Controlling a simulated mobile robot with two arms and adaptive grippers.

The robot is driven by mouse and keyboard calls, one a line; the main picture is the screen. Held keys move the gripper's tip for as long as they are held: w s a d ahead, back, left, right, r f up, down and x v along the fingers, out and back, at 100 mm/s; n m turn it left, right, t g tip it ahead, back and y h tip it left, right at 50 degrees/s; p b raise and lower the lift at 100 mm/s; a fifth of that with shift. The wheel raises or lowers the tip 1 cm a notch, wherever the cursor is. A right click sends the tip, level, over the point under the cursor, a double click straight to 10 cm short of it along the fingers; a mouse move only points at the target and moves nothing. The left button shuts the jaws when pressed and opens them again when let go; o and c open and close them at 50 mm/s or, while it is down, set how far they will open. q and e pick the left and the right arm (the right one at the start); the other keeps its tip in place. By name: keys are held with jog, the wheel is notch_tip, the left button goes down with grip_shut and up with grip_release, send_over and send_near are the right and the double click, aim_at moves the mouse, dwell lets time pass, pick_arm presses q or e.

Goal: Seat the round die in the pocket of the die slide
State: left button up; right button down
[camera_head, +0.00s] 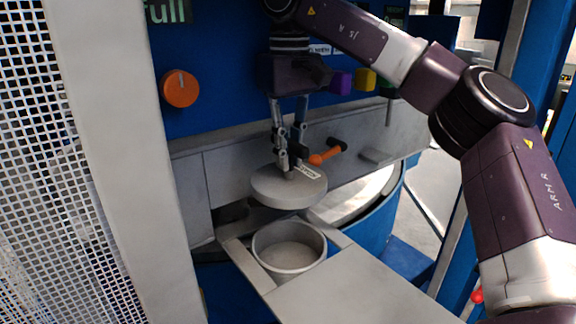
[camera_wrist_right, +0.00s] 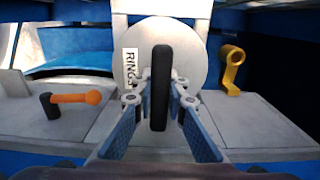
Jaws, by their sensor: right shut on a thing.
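The round die (camera_head: 279,190) is a thick grey disc with a white label beside its stem. My right gripper (camera_head: 290,164) points down and is shut on the die's stem. It holds the die above and slightly behind the round pocket (camera_head: 289,262) of the grey die slide (camera_head: 345,290). The die is apart from the pocket, which looks empty. In the right wrist view, the die's face (camera_wrist_right: 190,50) shows the label "RINGS", and a dark upright bar (camera_wrist_right: 160,75) stands between the fingers of the right gripper (camera_wrist_right: 158,92). My left gripper is not in view.
A blue machine panel with an orange knob (camera_head: 180,88) stands behind. An orange-ended lever (camera_head: 325,156) is just right of the gripper. A yellow handle (camera_wrist_right: 232,68) shows in the wrist view. A grey post (camera_head: 110,150) and mesh guard (camera_head: 40,170) stand at left.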

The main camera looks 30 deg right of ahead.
aim_at(289, 177)
notch_tip(289, 177, down, 18)
jog(key=b, duration=0.1)
jog(key=shift+w, duration=0.2)
jog(key=c, duration=2.3)
grip_release()
jog(key=shift+w+d+f, duration=0.2)
jog(key=shift+w+f, duration=0.05)
jog(key=shift+o, duration=1.1)
jog(key=shift+r, duration=0.1)
jog(key=shift+o, duration=0.7)
jog(key=shift+s+a+r, duration=0.15)
jog(key=shift+s, duration=0.1)
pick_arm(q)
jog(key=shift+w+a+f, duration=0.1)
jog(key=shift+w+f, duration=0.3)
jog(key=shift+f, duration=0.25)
pick_arm(e)
notch_tip(289, 177, up, 12)
jog(key=shift+r, duration=0.1)
